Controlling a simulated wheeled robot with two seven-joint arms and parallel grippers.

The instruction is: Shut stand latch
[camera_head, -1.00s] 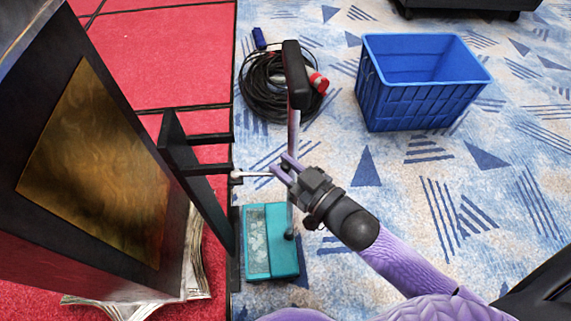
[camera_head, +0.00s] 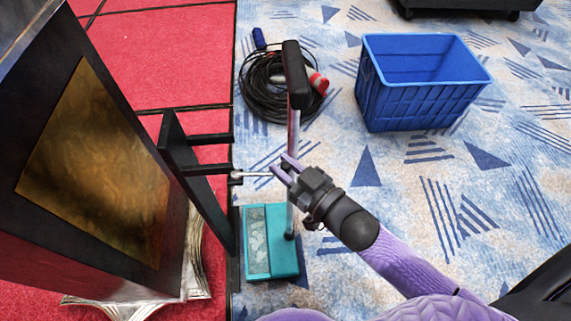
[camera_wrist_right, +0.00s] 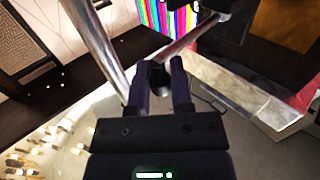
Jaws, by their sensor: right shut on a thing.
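The stand latch is a thin silver rod (camera_head: 254,174) that runs out sideways from the black stand bracket (camera_head: 185,165). In the right wrist view, the rod (camera_wrist_right: 192,37) ends in a dark round knob (camera_wrist_right: 159,76). My right gripper (camera_head: 284,168) is at the rod's outer end. The wrist view shows its two fingers (camera_wrist_right: 161,88) on either side of the knob, shut on it. The fingers and a silver post hide part of the grip in the head view. My left gripper is not in view.
An upright silver post (camera_head: 293,135) with a black top (camera_head: 295,75) stands close beside my right fingers. A teal case (camera_head: 270,242) lies below. A coiled black cable (camera_head: 262,95) and blue crate (camera_head: 410,105) are farther back. Patterned carpet is open at right.

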